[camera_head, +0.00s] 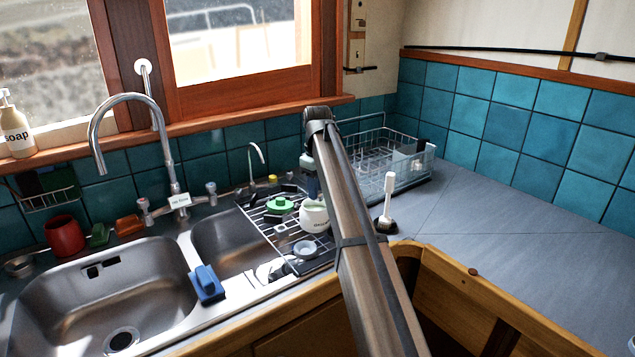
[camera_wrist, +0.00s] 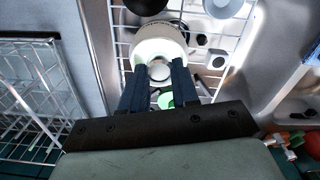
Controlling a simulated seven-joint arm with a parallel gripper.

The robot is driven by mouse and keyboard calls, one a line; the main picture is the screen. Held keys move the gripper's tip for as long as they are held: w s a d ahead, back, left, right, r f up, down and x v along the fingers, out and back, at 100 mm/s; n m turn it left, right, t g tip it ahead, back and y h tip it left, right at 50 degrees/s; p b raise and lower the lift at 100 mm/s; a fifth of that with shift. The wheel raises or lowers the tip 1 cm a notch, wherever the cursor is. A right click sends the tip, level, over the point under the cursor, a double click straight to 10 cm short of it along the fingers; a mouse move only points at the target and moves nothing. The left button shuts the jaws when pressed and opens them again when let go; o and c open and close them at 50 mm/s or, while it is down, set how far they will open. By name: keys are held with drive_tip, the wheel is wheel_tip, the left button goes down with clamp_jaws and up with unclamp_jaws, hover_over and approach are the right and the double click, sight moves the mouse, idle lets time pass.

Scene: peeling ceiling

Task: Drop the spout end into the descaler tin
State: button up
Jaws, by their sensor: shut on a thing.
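The descaler tin (camera_head: 314,217) is a white, round pot with dark lettering, upright on the drainer. In the wrist view the tin (camera_wrist: 150,40) shows from above with its round rim just past my fingertips. My gripper (camera_wrist: 161,74) is shut on a small pale round piece (camera_wrist: 159,71), which I take for the spout end. The piece appears over the tin's near side; I cannot tell whether it is above the opening or within it. In the head view my arm hides most of the gripper and the held piece.
The wire drainer (camera_head: 262,223) also holds a green lid (camera_head: 281,204) and a small pale ring-shaped dish (camera_head: 306,248). A wire dish basket (camera_head: 372,160) stands behind right, and a white-handled brush (camera_head: 387,205) to the right. The sink (camera_head: 110,295) is at left. The right counter (camera_head: 480,200) is clear.

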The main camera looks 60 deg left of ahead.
drive_tip(key=shift+f, duration=1.35)
drive_tip(key=o, duration=1.1)
wheel_tip(320, 180, up, 14)
drive_tip(key=shift+f, duration=0.1)
